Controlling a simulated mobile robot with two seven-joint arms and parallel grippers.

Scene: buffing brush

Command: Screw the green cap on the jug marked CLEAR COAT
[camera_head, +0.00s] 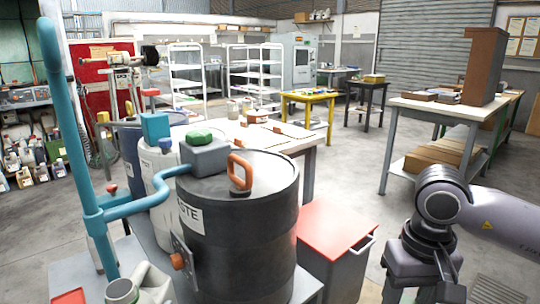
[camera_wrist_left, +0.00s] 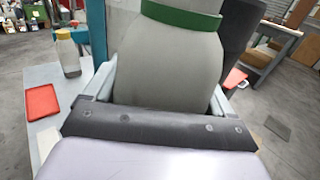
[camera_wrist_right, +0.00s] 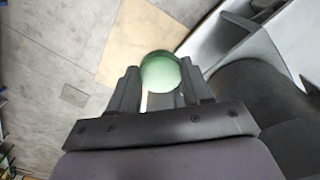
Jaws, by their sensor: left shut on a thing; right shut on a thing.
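In the left wrist view a grey-green jug (camera_wrist_left: 165,65) with a green band (camera_wrist_left: 185,18) around its upper part stands between the fingers of my left gripper (camera_wrist_left: 160,92), which is shut on it. The jug's top and any lettering are out of that view. In the right wrist view my right gripper (camera_wrist_right: 160,82) is shut on the round green cap (camera_wrist_right: 160,72), held away from any jug. In the head view a pale grey piece with a round opening (camera_head: 122,291) shows at the bottom left; I cannot tell whether it is the held jug. Neither gripper is clearly visible there.
A black waste drum (camera_head: 245,225) with an orange handle stands in front, beside a teal pole (camera_head: 72,120). A red-topped bin (camera_head: 335,228) is right of it.

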